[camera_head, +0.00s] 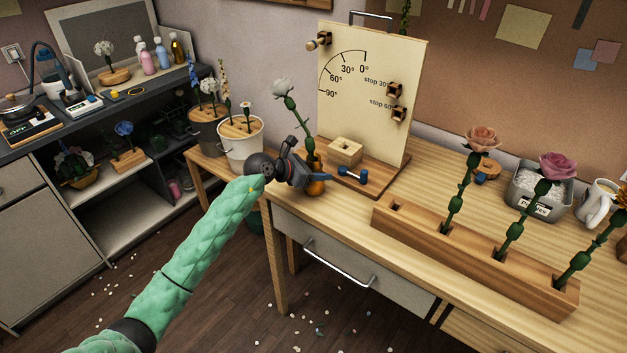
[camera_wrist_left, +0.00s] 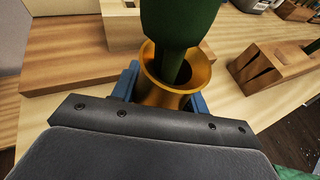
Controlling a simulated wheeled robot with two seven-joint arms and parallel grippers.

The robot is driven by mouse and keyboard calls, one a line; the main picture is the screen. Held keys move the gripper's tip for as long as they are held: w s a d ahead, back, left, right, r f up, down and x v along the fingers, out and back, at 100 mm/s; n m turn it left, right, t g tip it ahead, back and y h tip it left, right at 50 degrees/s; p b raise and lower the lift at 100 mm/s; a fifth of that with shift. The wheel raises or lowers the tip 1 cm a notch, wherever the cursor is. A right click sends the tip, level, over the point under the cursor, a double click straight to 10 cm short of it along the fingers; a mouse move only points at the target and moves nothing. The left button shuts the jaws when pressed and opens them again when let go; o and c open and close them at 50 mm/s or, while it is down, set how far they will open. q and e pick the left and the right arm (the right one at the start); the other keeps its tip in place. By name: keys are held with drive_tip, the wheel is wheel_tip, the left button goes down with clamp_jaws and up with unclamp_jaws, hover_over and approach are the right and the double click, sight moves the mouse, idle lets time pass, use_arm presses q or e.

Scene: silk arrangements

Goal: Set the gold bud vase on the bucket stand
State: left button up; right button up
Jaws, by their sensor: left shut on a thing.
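The gold bud vase (camera_head: 316,186) is at the left end of the wooden table, holding a white flower (camera_head: 283,88) on a green stem that leans left. My left gripper (camera_head: 308,172) is shut on the vase from the left side. In the left wrist view the vase's flared gold rim (camera_wrist_left: 150,75) shows between the blue fingers, with the thick green stem (camera_wrist_left: 175,30) rising from it. Whether the vase base touches the table is hard to tell. The bucket stand (camera_head: 203,165) is the lower wooden bench at left, carrying two buckets of flowers. My right gripper is not in view.
A white bucket (camera_head: 240,142) and a dark bucket (camera_head: 207,128) fill much of the stand. Behind the vase stands an angle board (camera_head: 365,95) with a wooden block (camera_head: 345,152) and a blue dumbbell-shaped piece (camera_head: 352,174). A long slotted wooden rack (camera_head: 470,255) holds several flowers at right.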

sight(310, 158)
use_arm(q)
drive_tip(key=shift+r+p, duration=0.55)
drive_tip(key=shift+r, duration=0.95)
idle(0.7)
drive_tip(key=shift+r+p, duration=0.3)
drive_tip(key=shift+r, duration=0.6)
